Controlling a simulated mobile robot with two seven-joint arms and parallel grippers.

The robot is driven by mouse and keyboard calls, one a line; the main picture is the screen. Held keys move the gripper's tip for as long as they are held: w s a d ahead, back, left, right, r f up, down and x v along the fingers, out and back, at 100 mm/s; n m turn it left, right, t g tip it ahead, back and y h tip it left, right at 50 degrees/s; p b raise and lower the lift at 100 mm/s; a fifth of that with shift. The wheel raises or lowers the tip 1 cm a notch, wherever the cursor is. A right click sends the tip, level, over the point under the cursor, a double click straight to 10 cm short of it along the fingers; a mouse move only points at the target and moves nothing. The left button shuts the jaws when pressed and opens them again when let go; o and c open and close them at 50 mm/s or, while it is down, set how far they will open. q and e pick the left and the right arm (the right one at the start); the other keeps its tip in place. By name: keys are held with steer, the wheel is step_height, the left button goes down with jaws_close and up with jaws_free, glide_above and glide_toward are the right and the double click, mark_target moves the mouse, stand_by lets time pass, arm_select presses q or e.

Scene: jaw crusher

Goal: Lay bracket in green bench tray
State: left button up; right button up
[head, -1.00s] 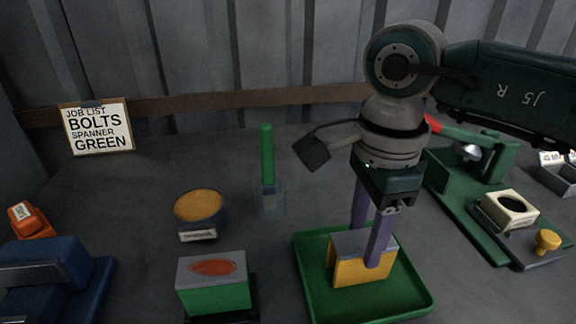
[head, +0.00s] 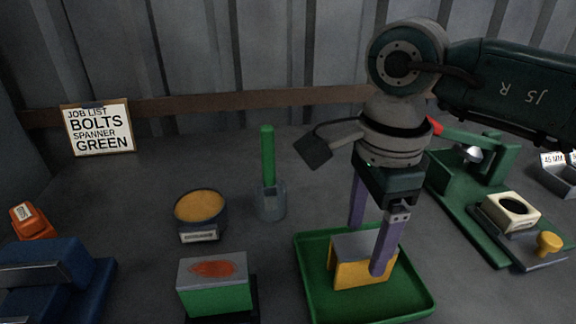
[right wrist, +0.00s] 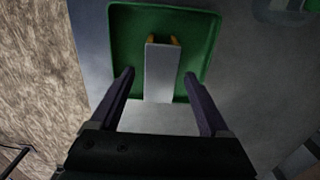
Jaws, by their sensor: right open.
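The bracket (head: 350,272), a block with a grey top and yellow sides, sits inside the green bench tray (head: 309,285) in the head view. In the right wrist view the bracket (right wrist: 161,75) shows its grey face inside the tray (right wrist: 124,30). My right gripper (head: 367,248) points down over the tray with its purple fingers spread. In the right wrist view the right gripper (right wrist: 159,75) has one finger on each side of the bracket, with gaps between. The far fingertip is hidden behind the bracket in the head view. My left gripper is not in view.
A green block with a red-marked top (head: 213,288) stands left of the tray. Behind it are a round tub (head: 200,212) and a green rod in a clear holder (head: 268,160). A green press (head: 470,190) stands to the right. A blue fixture (head: 50,275) is at lower left.

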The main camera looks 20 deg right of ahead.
step_height(320, 180, up, 11)
steer(key=s+a+r+m+y, duration=0.1)
steer(key=a+r+y, duration=0.2)
steer(key=a+y, duration=0.35)
steer(key=s+a+r+t+y, duration=0.1)
steer(key=a+r+y, duration=0.15)
steer(key=a, duration=0.65)
steer(key=s+a+r+m+y, duration=0.1)
steer(key=a+r+y, duration=0.1)
steer(key=a+y, duration=0.4)
steer(key=w+d+r+m+t+y, duration=0.1)
steer(key=w+r+m+t, duration=0.1)
steer(key=r+m+t, duration=0.55)
steer(key=w+d+r+m+t+y, duration=0.1)
steer(key=w+r+m+t+y, duration=0.15)
steer(key=r+m+t, duration=0.5)
steer(key=m+g+h, duration=0.6)
steer(key=m+h, duration=1.4)
steer(key=m, duration=1)
glide_above(365, 242)
steer(key=s+a, duration=0.1)
steer(key=s, duration=0.2)
step_height(365, 242, down, 25)
steer(key=s+a+f+m+g+y, duration=0.1)
steer(key=s+f+g, duration=0.5)
steer(key=s, duration=0.7)
steer(key=shift+a+f+m+y, duration=0.35)
steer(key=shift+a+f+m, duration=0.25)
steer(key=shift+f+m, duration=0.1)
